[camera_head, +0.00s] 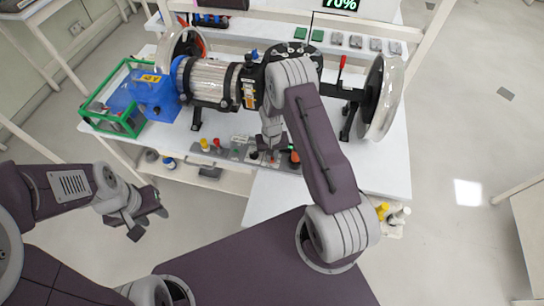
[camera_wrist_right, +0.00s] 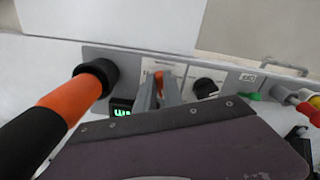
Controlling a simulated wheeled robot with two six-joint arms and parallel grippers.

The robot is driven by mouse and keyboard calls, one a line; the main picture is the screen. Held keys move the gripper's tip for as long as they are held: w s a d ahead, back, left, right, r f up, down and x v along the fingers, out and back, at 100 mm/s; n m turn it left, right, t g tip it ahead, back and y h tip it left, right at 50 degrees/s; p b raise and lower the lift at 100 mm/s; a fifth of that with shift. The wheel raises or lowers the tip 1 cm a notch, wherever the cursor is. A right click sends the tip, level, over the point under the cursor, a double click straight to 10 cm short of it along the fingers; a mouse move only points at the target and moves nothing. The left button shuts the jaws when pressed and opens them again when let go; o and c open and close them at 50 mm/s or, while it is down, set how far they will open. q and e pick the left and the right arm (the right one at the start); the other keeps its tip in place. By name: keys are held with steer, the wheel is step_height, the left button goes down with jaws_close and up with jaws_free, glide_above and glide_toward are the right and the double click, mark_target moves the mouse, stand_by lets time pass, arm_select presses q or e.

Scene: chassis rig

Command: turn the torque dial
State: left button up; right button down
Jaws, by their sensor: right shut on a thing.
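The grey control panel (camera_head: 230,152) lies along the front of the rig. My right gripper (camera_head: 271,156) reaches down onto it. In the right wrist view, my right gripper (camera_wrist_right: 160,100) is shut on a small orange-red control (camera_wrist_right: 160,82), mostly hidden by the fingers. A black round dial (camera_wrist_right: 206,88) with a pale pointer mark sits just right of the fingers, apart from them. The labels are too small to read, so I cannot tell which control is the torque dial. My left gripper (camera_head: 146,222) is open and empty, away from the bench at left.
A black-and-orange handle (camera_wrist_right: 62,110) stands close left of the right fingers, by a small green-lit display (camera_wrist_right: 122,108). Red and yellow plugs (camera_wrist_right: 308,108) are at the right. A motor (camera_head: 210,80) and flywheel (camera_head: 382,98) fill the bench behind. A sign (camera_head: 340,4) reads 70%.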

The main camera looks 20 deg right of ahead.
steer(key=shift+w, duration=0.1)
steer(key=c, duration=1.5)
jaws_free()
steer(key=shift+o, duration=0.2)
step_height(320, 180, up, 9)
steer(key=shift+b, duration=0.4)
